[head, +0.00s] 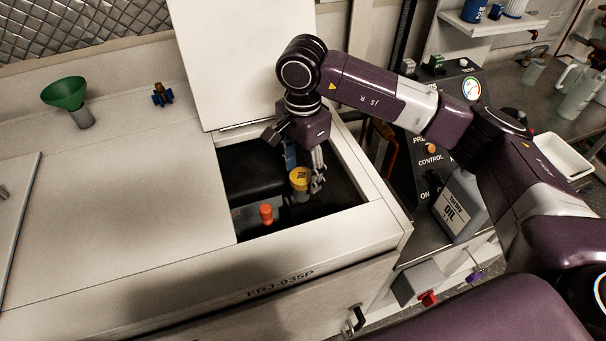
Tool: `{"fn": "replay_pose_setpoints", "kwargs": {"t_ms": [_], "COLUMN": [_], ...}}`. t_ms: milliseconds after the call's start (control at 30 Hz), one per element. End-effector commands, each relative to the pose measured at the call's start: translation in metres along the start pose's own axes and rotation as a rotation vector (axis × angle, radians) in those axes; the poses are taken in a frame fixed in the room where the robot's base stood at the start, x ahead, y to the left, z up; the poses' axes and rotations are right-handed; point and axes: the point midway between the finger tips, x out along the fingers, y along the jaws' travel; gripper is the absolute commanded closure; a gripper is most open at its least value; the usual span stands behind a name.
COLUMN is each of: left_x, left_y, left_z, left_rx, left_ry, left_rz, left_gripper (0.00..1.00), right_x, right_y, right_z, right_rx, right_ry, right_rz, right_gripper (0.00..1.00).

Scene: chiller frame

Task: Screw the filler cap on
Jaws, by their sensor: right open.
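The yellow filler cap (299,180) shows inside the open bay of the white machine, with dark markings on its top. It appears to sit over a light neck, but I cannot tell whether it is seated on it. My right gripper (305,170) reaches down into the bay from above, with its fingers open close around the cap. One finger shows at the cap's right side; the other is partly hidden behind it. I cannot tell whether the fingers touch the cap. My left gripper is not in view.
An orange-red knob (266,214) stands near the cap in the bay. The raised white lid (240,60) is behind my right wrist. A green funnel (65,93) and a small blue-brown part (162,95) are on the left top. An oil jug (459,205) stands right.

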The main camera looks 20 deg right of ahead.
Motion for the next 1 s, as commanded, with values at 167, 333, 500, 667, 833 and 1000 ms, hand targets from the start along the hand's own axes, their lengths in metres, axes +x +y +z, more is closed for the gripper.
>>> {"fn": "replay_pose_setpoints", "kwargs": {"t_ms": [167,333,500,667,833,1000], "left_x": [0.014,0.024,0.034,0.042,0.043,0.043], "left_y": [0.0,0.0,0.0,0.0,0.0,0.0], "left_z": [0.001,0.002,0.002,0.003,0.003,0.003], "left_rx": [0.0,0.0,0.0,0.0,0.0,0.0], "left_ry": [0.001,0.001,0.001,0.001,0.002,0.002], "left_rz": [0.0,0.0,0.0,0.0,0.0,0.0], "left_gripper": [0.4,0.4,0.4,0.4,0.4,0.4], "right_x": [0.003,0.003,0.003,0.002,0.0,0.0], "right_y": [-0.001,-0.001,-0.002,-0.002,-0.002,-0.002], "right_z": [0.0,0.0,0.0,0.0,0.0,0.0], "right_rx": [-0.107,-0.214,-0.324,-0.421,-0.464,-0.464], "right_ry": [0.001,0.001,0.001,0.001,0.0,0.0], "right_rz": [-0.002,-0.001,-0.001,-0.001,0.001,0.0], "right_gripper": [0.48,0.48,0.48,0.48,0.48,0.48]}}
